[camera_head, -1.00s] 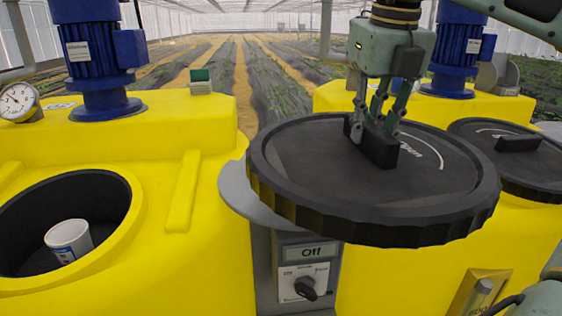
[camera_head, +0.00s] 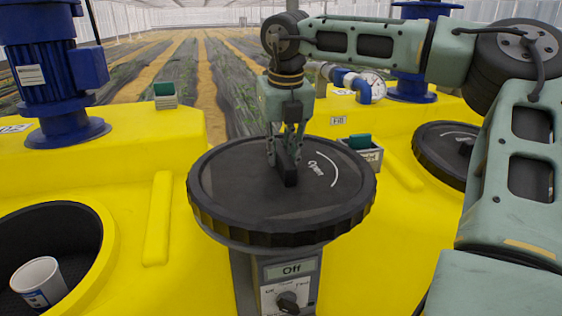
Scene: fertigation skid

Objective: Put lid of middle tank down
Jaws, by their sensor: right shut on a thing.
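The round black lid (camera_head: 230,190), marked "Open", is level over a grey round holder (camera_head: 238,246) on a post between two yellow tanks. Little of the holder shows under the lid; I cannot tell whether they touch. My right gripper (camera_head: 284,152) points down, shut on the bar handle (camera_head: 291,174) of the lid. The yellow tank at the left (camera_head: 135,255) has an open round mouth, with a white cup (camera_head: 40,281) inside it. My left gripper is not in view.
A control box (camera_head: 290,285) reading "Off" with a knob is under the lid. Another black lid (camera_head: 440,150) sits on the right tank (camera_head: 395,215). Blue motors (camera_head: 42,65) stand behind. A grey box with a green top (camera_head: 362,152) is near the lid.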

